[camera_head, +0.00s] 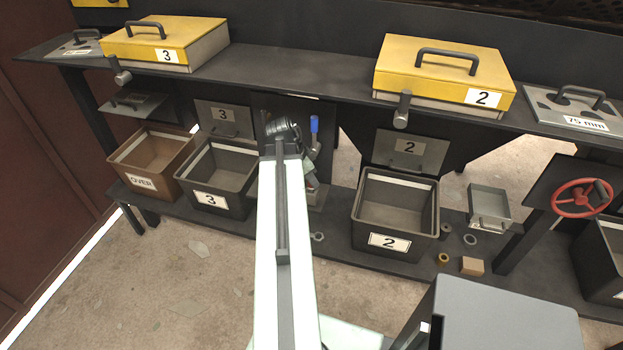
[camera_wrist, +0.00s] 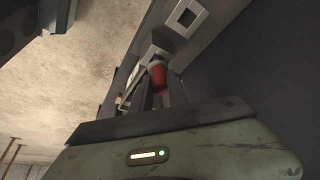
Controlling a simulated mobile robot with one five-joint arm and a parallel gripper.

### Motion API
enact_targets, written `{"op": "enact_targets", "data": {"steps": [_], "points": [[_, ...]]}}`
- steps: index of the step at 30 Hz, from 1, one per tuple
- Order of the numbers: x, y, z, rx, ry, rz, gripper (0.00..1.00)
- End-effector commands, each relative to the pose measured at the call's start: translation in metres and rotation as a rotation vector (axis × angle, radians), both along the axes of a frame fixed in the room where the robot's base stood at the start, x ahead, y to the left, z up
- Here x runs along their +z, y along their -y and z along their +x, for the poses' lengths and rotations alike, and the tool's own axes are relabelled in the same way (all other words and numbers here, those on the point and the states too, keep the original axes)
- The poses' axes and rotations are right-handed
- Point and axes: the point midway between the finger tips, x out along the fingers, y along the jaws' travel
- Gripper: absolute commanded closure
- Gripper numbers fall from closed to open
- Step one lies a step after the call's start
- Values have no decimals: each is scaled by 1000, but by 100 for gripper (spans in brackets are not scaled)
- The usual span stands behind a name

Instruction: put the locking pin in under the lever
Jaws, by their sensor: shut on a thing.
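My gripper (camera_wrist: 160,98) shows in the wrist view with its fingers shut on a red-topped piece, which I take to be the locking pin (camera_wrist: 158,76). The pin's far end meets or overlaps a grey metal part in the picture; I cannot tell whether they touch. In the head view, the lever with a blue handle (camera_head: 314,125) stands upright at the middle of the bench, just right of my arm. My arm hides the pin and part of the lever's foot there. A pale square frame with a dark centre (camera_wrist: 187,16) lies beyond the pin in the wrist view.
Open bins stand left and right of the lever: bin 3 (camera_head: 249,205) and bin 2 (camera_head: 431,250). Yellow boxes 3 (camera_head: 127,45) and 2 (camera_head: 400,65) sit on the shelf above. A red handwheel (camera_head: 571,210) is at the right. A ring (camera_head: 318,237) lies near the lever's base.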

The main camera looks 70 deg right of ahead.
Motion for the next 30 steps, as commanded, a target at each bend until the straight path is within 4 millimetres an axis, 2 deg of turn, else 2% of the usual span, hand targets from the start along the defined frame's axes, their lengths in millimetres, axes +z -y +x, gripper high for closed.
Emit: {"op": "enact_targets", "data": {"steps": [27, 28, 30], "points": [[-11, 0, 0, 0, 0, 0, 100], [-11, 0, 0, 0, 0, 0, 72], [-11, 0, 0, 0, 0, 0, 55]]}}
